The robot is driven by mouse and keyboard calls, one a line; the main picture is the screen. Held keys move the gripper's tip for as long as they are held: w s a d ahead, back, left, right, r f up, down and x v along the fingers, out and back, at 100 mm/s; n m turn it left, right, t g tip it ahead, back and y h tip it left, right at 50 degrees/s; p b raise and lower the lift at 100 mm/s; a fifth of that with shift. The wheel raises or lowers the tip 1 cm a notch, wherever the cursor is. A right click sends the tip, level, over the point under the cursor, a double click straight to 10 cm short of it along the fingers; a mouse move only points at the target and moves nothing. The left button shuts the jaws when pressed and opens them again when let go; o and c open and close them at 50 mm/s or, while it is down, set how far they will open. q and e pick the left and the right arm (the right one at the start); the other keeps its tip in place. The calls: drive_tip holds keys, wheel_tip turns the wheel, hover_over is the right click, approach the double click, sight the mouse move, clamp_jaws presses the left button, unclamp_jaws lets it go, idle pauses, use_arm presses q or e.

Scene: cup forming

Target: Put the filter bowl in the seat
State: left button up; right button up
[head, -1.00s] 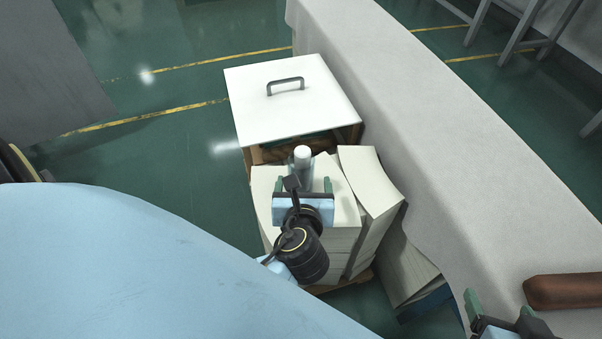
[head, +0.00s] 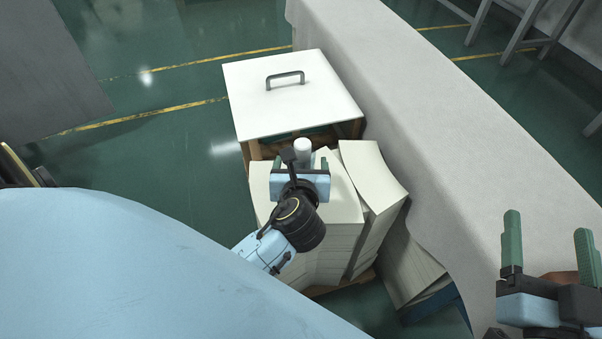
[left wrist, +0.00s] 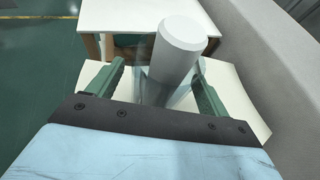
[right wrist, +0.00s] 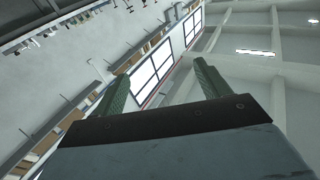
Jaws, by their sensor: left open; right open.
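A clear upright vessel with a white cylindrical top (head: 303,147) stands at the stacks of pale sheets; I cannot tell whether it is the filter bowl. It also shows in the left wrist view (left wrist: 176,48), between the fingers. My left gripper (head: 301,165) is open around it, with a green finger on either side; contact is unclear. The vessel's lower part is hidden by this gripper. My right gripper (head: 548,238) is open and empty at the lower right, over the grey covered surface, fingers pointing up. I cannot make out a seat.
A white-topped cabinet (head: 300,105) with a grey handle stands behind the sheet stacks (head: 345,235). A long grey covered table (head: 440,150) runs along the right. A brown object shows partly behind my right gripper. Green floor is free at the left.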

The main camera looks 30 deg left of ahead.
use_arm(q)
drive_tip(key=shift+w+a+f, duration=0.1)
drive_tip(key=shift+w+a, duration=0.05)
drive_tip(key=shift+w, duration=0.1)
drive_tip(key=c, duration=1.2)
drive_tip(key=shift+o, duration=0.2)
